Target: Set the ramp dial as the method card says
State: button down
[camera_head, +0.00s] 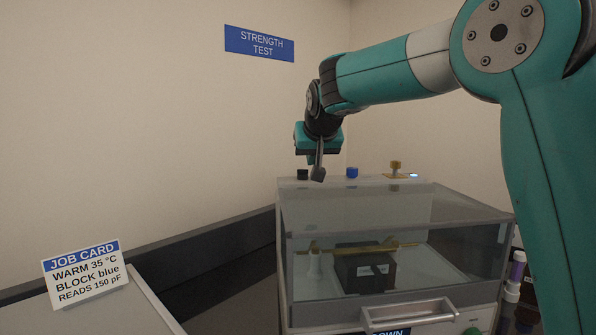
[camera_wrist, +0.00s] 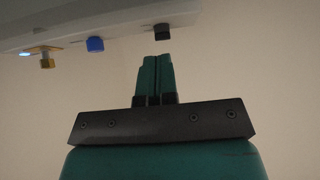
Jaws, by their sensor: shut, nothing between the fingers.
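My gripper (camera_head: 317,174) is shut and empty, pointing down above the back edge of the test cabinet (camera_head: 297,182). In the wrist view my gripper (camera_wrist: 154,72) shows its two fingers together. A black knob (camera_head: 303,174) is just left of the fingertips in the head view; it also shows in the wrist view (camera_wrist: 162,31), apart from the fingers. A blue knob (camera_head: 352,172) and a brass knob (camera_head: 395,167) stand farther right along the same top. No label or scale is readable, so I cannot tell which is the ramp dial. No card titled method card shows.
A job card (camera_head: 86,273) at left reads WARM 35 °C, BLOCK blue, READS 150 pF. A STRENGTH TEST sign (camera_head: 259,43) hangs on the wall. The cabinet's clear cover (camera_head: 345,215) has a front handle (camera_head: 411,314). A small light (camera_head: 413,176) glows by the brass knob.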

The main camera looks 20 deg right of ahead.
aim_at(306, 174)
jog(key=shift+w+d+r+m+h, duration=0.15)
jog(key=shift+w+d, duration=0.25)
jog(key=shift+w, duration=0.2)
jog(key=shift+w+d+f+m+h, duration=0.1)
jog(key=shift+w+d+m+h, duration=0.05)
jog(key=shift+w+d, duration=0.35)
jog(key=p+x, duration=0.3)
jog(key=x, duration=0.5)
jog(key=shift+w+a+r+p, duration=0.1)
jog(key=shift+w+p, duration=0.1)
jog(key=shift+p, duration=0.1)
jog(key=shift+w+d+f+p, duration=0.2)
jog(key=shift+w+p, duration=0.25)
jog(key=shift+w, duration=0.25)
jog(key=shift+w+d+f+p, duration=0.1)
jog(key=shift+w+d+p, duration=0.25)
jog(key=shift+w, duration=0.4)
jog(key=shift+w+d+f+p, duration=0.1)
jog(key=shift+w+p, duration=0.4)
jog(key=shift+w, duration=0.2)
jog(key=shift+d+n+t+y, duration=0.15)
jog(key=shift+n+t+y, duration=0.15)
jog(key=shift+n+y, duration=0.35)
